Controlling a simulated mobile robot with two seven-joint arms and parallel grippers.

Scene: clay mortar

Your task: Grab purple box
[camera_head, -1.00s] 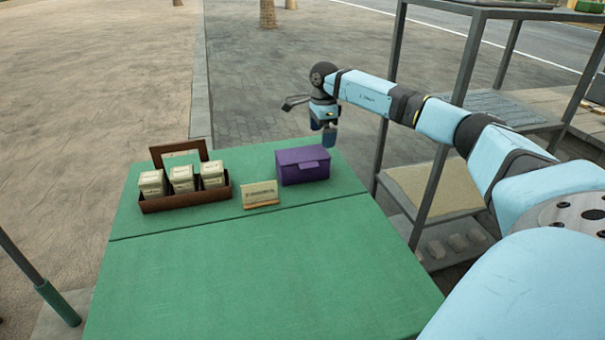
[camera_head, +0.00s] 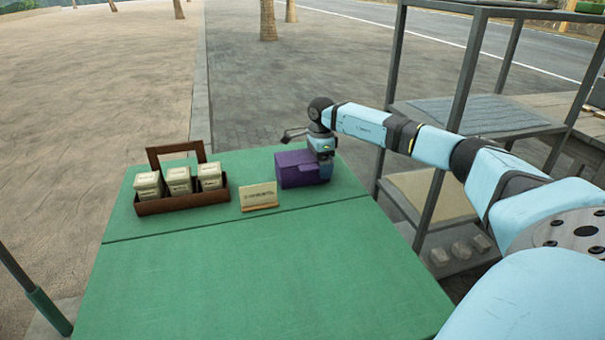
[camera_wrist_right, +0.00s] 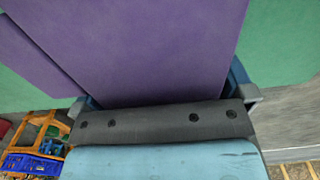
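The purple box (camera_head: 296,170) sits at the back right of the green table (camera_head: 270,270), its lid closed. My right gripper (camera_head: 323,168) points down at the right end of the box and hides part of it. In the right wrist view the purple box (camera_wrist_right: 150,45) fills the space between the fingers of my right gripper (camera_wrist_right: 163,90), with one blue finger beside each side. The fingers are spread apart; the fingertips are hidden, and I see no clear contact. My left gripper is not in view.
A brown wooden holder (camera_head: 180,205) with several pale cartons stands at the back left. A small sign (camera_head: 259,196) stands just left of the box. A metal shelf rack (camera_head: 450,160) rises right of the table. The front of the table is bare.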

